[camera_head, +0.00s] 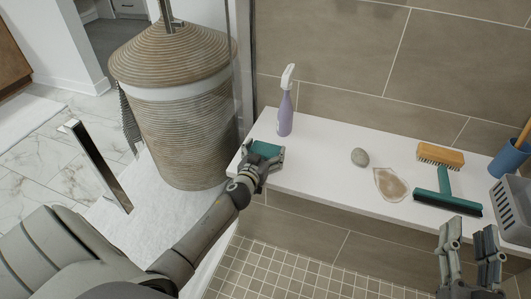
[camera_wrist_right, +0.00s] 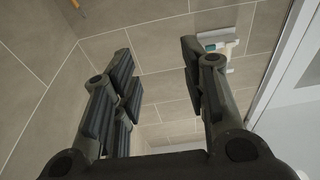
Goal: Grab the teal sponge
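The teal sponge (camera_head: 266,149) is at the left end of the white bench (camera_head: 322,165). My left gripper (camera_head: 260,160) is at the sponge, with fingers at its left and right near sides. The fingers hide part of the sponge, and I cannot tell whether they press on it. My right gripper (camera_head: 468,250) is in front of the bench at the lower right, away from the sponge. In the right wrist view my right gripper (camera_wrist_right: 160,85) has its fingers wide apart with nothing between them.
A purple spray bottle (camera_head: 285,112) stands just behind the sponge. A grey stone (camera_head: 360,157), a beige dish (camera_head: 391,184), a wooden brush (camera_head: 440,155), a teal squeegee (camera_head: 446,198), a blue cup (camera_head: 508,158) and a grey basket (camera_head: 512,207) are farther right. A wicker hamper (camera_head: 180,110) stands left.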

